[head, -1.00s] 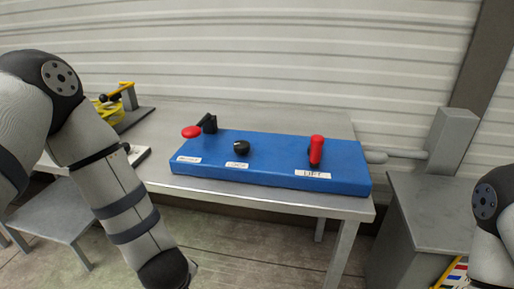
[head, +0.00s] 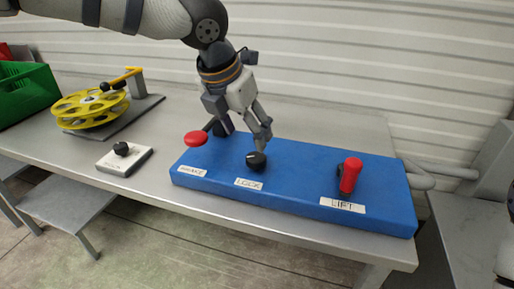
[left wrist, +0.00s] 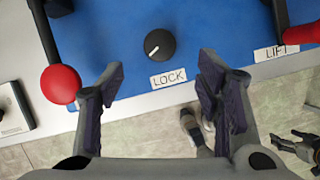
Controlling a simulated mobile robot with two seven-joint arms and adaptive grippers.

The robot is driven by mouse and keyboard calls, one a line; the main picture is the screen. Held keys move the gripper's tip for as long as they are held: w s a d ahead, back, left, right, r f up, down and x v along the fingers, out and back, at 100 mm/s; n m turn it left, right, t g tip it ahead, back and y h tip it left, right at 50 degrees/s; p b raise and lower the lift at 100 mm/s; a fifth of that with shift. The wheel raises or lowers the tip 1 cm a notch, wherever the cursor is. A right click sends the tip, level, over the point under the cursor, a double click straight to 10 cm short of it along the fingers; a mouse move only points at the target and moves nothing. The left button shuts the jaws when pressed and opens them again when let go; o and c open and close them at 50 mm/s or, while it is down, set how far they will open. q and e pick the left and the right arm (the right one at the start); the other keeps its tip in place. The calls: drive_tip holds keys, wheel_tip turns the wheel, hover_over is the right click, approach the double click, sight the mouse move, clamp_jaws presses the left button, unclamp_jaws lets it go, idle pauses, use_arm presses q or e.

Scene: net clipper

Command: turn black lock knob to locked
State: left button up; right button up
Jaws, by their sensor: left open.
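The black lock knob (head: 256,161) stands on the blue panel (head: 290,196), behind a white LOCK label (head: 248,184). In the left wrist view the knob (left wrist: 159,45) shows a white pointer line slanting toward the lower left. My left gripper (head: 246,140) is above the panel, its fingers close to the knob. In the left wrist view its two fingers (left wrist: 163,95) are spread wide and empty, with the knob beyond the gap between them. The fingers do not touch the knob there.
A red-knobbed brake lever (head: 196,139) stands left of the knob, close to my left gripper. A red lift lever (head: 350,175) stands to the right. A white box with a black knob (head: 124,158) and a yellow reel (head: 92,107) are further left.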

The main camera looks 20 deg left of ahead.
sight(255, 157)
use_arm(q)
drive_tip(key=x, duration=0.9)
drive_tip(key=shift+s, duration=0.15)
drive_tip(key=c, duration=1.2)
